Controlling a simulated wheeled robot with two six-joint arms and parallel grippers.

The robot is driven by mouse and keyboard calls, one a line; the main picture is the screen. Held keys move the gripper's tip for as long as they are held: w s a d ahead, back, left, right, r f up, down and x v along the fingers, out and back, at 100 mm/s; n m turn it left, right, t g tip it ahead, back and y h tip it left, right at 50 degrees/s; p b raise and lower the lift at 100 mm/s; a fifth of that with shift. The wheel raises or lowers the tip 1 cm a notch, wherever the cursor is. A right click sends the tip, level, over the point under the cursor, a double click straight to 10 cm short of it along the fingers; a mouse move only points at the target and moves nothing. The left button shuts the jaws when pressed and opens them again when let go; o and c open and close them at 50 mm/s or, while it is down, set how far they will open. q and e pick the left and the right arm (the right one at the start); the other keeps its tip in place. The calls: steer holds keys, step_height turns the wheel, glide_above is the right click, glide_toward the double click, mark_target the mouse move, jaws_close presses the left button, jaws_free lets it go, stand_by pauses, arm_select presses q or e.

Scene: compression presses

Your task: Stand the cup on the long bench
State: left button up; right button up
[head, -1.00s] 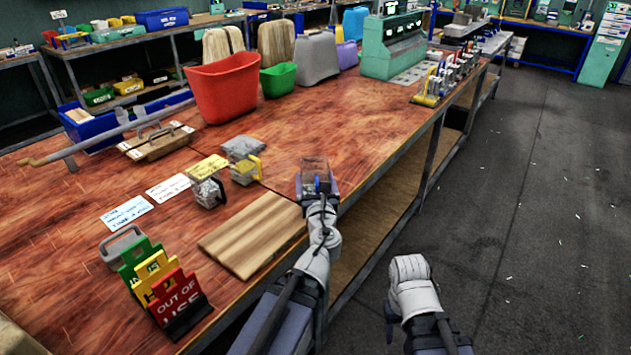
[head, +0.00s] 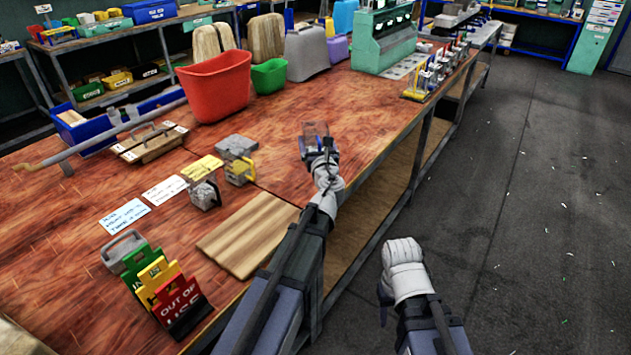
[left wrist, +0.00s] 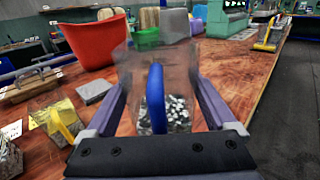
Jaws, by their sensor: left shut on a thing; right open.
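The cup (head: 315,131) is clear, with a blue handle. It also shows in the left wrist view (left wrist: 178,75), upright, with black and white bits in its lower part. My left gripper (head: 318,147) is shut on the cup, its purple fingers on either side of it in the wrist view. The cup is over the near edge area of the long bench (head: 375,110), which has a reddish wood top. I cannot tell whether its base touches the bench. My right gripper (head: 388,288) is open and empty, over the floor right of the bench.
A red bin (head: 216,88), a green bin (head: 269,76) and a grey case (head: 307,54) stand behind the cup. Bare bench lies right of and beyond the cup.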

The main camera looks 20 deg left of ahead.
arm_select(q)
steer(key=shift+w+r, duration=0.15)
steer(key=shift+w, duration=0.1)
step_height(320, 180, down, 6)
steer(key=b, duration=0.6)
steer(key=shift+f, duration=0.2)
steer(key=shift+f+b, duration=0.1)
steer(key=shift+b, duration=0.2)
step_height(320, 180, down, 4)
steer(key=b, duration=0.3)
steer(key=shift+r, duration=0.25)
steer(key=shift+f+b, duration=0.15)
steer(key=shift+b, duration=0.25)
steer(key=o, duration=1.1)
steer(key=shift+o, duration=0.2)
